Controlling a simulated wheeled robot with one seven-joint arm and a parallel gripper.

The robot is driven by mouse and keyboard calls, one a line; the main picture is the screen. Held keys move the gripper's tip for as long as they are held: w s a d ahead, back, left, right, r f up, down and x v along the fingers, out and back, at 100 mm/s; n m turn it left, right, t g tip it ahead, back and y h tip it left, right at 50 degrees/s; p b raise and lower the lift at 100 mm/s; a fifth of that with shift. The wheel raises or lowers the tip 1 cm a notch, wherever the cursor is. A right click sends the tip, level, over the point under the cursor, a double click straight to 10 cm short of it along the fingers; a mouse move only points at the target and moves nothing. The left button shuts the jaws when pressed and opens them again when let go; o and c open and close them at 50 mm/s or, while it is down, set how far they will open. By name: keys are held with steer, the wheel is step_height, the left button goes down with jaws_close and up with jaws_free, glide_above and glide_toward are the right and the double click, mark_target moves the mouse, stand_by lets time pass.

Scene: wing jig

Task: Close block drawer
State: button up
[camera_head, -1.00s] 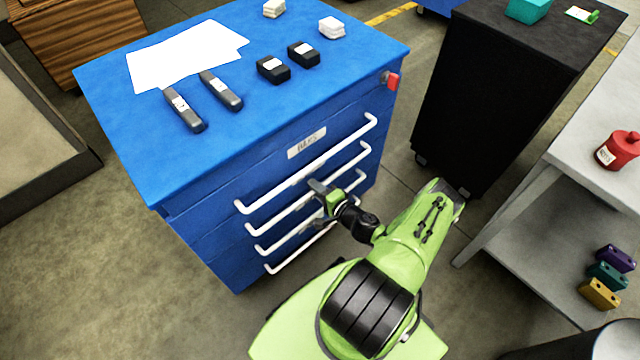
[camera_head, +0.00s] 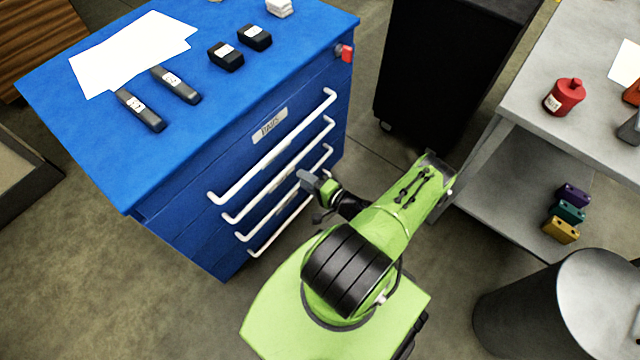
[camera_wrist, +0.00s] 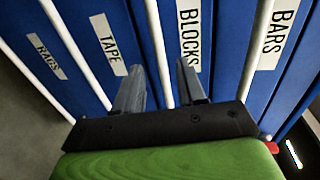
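The blue drawer cabinet (camera_head: 170,205) stands left of my arm, with several white bar handles on its front. In the wrist view the drawers are labelled bars, blocks, tape and rags. The block drawer (camera_wrist: 203,70) shows its BLOCKS label (camera_wrist: 189,35) and its white handle (camera_wrist: 156,45). All drawer fronts look flush with the cabinet, with none visibly standing out. My gripper (camera_wrist: 160,85) is open and empty. In the wrist view its fingers lie either side of the line of the block drawer handle. In the head view my gripper (camera_head: 313,183) appears a little in front of the handles.
Papers (camera_head: 130,50), dark tools (camera_head: 140,111) and black boxes (camera_head: 226,57) lie on the cabinet top. A black cabinet (camera_head: 435,70) stands behind my arm. A grey table (camera_head: 515,120) with a red canister (camera_head: 565,97) and a grey barrel (camera_head: 520,310) are at right.

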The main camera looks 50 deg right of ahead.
steer(key=s+r+p, duration=0.1)
steer(key=s, duration=0.5)
steer(key=shift+s+r, duration=0.15)
steer(key=shift+s, duration=0.2)
steer(key=shift+d, duration=0.1)
